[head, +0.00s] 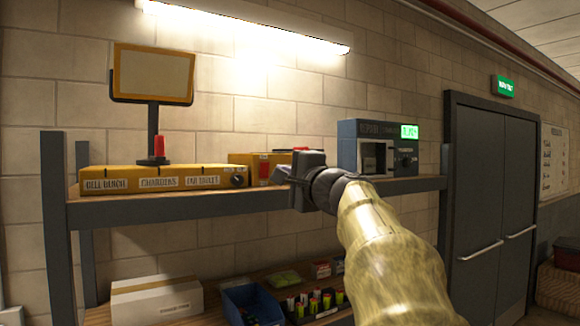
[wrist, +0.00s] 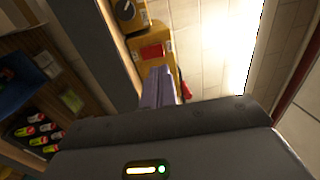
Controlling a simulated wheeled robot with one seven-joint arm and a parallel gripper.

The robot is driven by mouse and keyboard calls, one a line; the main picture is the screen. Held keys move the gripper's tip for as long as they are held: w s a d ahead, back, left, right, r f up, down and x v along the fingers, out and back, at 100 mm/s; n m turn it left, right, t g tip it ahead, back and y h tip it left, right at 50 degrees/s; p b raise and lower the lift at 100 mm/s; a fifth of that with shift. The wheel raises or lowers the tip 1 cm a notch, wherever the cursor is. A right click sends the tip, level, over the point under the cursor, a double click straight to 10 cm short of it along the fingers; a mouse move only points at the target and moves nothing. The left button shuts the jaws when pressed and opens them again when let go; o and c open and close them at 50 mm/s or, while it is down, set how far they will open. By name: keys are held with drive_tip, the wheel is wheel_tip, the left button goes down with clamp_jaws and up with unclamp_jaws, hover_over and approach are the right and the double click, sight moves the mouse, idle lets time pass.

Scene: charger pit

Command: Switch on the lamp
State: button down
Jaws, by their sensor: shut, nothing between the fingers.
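The lamp (head: 153,76) is a flat panel with a yellow frame, on a dark post at the left of the upper shelf in the head view. Its face looks dull and unlit. A red upright piece (head: 158,147) stands at the foot of the post. My gripper (head: 282,172) is shut and empty at the shelf's front edge, well to the right of the lamp. It hides part of a yellow box with a red part (head: 264,171). In the wrist view the shut fingers (wrist: 158,88) show below a red patch (wrist: 152,51) on a yellow surface. The lamp is not clearly visible there.
A long yellow labelled box (head: 160,180) with a dark knob lies under the lamp. A grey-blue device (head: 365,148) with a green display stands right on the shelf (head: 200,207). Below are a white carton (head: 157,300), a blue bin (head: 252,305) and several batteries (wrist: 38,142).

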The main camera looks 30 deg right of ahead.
sight(265, 164)
drive_tip(key=w+p, duration=0.1)
drive_tip(key=w, duration=0.1)
drive_tip(key=w+r+p, duration=0.1)
drive_tip(key=w+p, duration=0.1)
drive_tip(key=w, duration=0.1)
drive_tip(key=shift+w+a, duration=0.1)
drive_tip(key=shift+w, duration=0.75)
